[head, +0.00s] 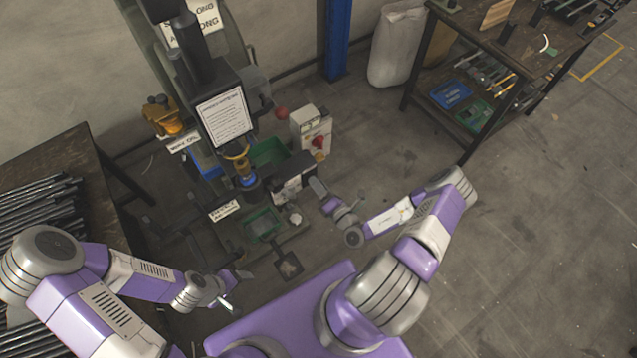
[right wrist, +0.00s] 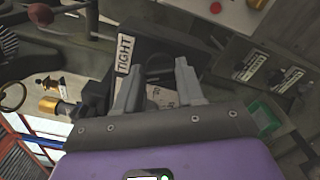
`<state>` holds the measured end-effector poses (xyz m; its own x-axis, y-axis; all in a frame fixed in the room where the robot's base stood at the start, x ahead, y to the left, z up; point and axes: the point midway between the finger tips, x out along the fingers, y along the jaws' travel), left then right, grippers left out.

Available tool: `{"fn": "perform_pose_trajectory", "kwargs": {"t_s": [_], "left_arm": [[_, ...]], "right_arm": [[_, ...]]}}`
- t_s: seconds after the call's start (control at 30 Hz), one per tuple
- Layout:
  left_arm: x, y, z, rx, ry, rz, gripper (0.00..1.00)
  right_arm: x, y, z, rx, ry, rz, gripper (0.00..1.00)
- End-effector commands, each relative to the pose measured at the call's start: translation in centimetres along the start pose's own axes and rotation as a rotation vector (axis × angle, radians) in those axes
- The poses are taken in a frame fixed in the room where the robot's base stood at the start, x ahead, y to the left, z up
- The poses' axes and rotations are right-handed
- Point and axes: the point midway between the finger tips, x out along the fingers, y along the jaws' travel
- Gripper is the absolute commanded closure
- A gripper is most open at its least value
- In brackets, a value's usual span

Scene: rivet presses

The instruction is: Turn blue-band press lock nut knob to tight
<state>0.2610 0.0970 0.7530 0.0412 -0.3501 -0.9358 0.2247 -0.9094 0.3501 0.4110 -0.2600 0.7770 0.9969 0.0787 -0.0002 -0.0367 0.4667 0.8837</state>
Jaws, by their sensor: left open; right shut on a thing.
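The press (head: 222,118) stands at the left of centre in the head view, with a blue band (head: 248,183) low on its ram. A dark block with white labels (head: 292,182) sits beside the ram. My right gripper (head: 318,189) is at the right end of this block. In the right wrist view its two fingers (right wrist: 157,78) stand apart, shut on a dark rounded part, seemingly the lock nut knob (right wrist: 160,64). A "TIGHT" label (right wrist: 124,53) is just left of the fingers. The knob's pointing direction cannot be told. My left gripper (head: 237,287) is open and empty, low in front of the press.
A grey box with a red knob (head: 316,142) stands behind my right gripper. A table with dark rods (head: 45,205) is at left, and a workbench with tools (head: 490,50) at upper right. The floor at right is clear.

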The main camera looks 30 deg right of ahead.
Motion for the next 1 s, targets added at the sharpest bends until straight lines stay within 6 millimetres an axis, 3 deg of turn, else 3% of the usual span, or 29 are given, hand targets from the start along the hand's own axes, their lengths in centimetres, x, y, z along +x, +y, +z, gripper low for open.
{"fn": "perform_pose_trajectory", "kwargs": {"t_s": [0.5, 1.0], "left_arm": [[-0.64, 0.24, 0.03, 0.0, 0.0, 0.0, 0.26], [-0.71, 0.27, 0.03, 0.0, 0.0, 0.0, 0.26]], "right_arm": [[-0.01, -0.18, -0.04, 0.395, 0.0, 0.0, 0.92], [-0.01, -0.26, -0.06, 0.505, -0.001, -0.001, 0.92]]}}
